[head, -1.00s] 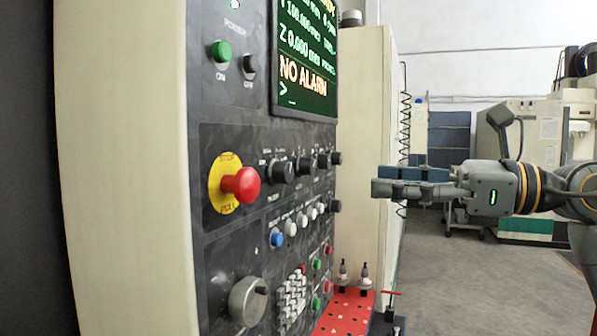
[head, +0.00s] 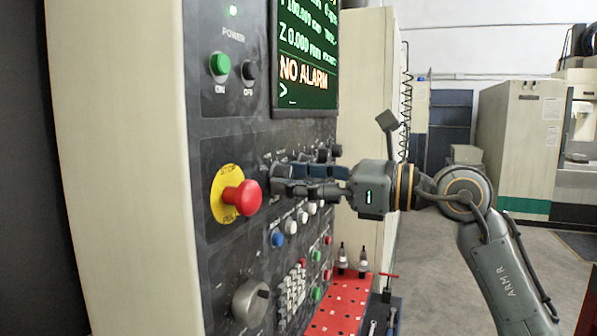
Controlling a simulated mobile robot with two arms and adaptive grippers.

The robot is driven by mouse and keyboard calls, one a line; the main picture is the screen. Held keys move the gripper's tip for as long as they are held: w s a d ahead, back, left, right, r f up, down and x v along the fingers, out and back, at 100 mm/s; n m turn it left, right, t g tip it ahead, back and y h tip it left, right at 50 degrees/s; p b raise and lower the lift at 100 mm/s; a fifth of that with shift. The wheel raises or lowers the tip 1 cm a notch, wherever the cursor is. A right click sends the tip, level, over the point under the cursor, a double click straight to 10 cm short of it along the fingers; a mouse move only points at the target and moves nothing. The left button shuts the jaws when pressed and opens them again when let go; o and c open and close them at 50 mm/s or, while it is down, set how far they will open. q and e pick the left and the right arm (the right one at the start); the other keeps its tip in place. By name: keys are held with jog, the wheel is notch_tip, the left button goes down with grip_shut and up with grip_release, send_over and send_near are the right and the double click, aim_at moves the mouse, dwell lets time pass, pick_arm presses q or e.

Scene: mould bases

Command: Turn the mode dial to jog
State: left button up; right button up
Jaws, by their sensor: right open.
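The row of black dials (head: 322,154) runs along the middle of the control panel (head: 228,138). My right gripper (head: 276,179) is open at this row, its fingers pointing left toward the panel. The fingers cover part of the row, so the dial between or behind them is mostly hidden. I cannot tell whether the fingers touch a dial, and I cannot read the dial labels or settings. My left gripper is not in view.
A red emergency stop button (head: 242,198) sticks out just left of my right fingers. Coloured push buttons (head: 290,226) and a large grey handwheel (head: 250,301) sit below. A red perforated tray (head: 338,305) with tool holders stands lower right. The screen (head: 306,60) reads NO ALARM.

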jog(key=shift+c, duration=0.4)
grip_shut()
jog(key=n+b, duration=0.6)
jog(key=n, duration=0.5)
jog(key=shift+w+b, duration=0.1)
jog(key=shift+b, duration=0.2)
jog(key=n+b, duration=0.1)
jog(key=n, duration=0.3)
jog(key=shift+n, duration=0.3)
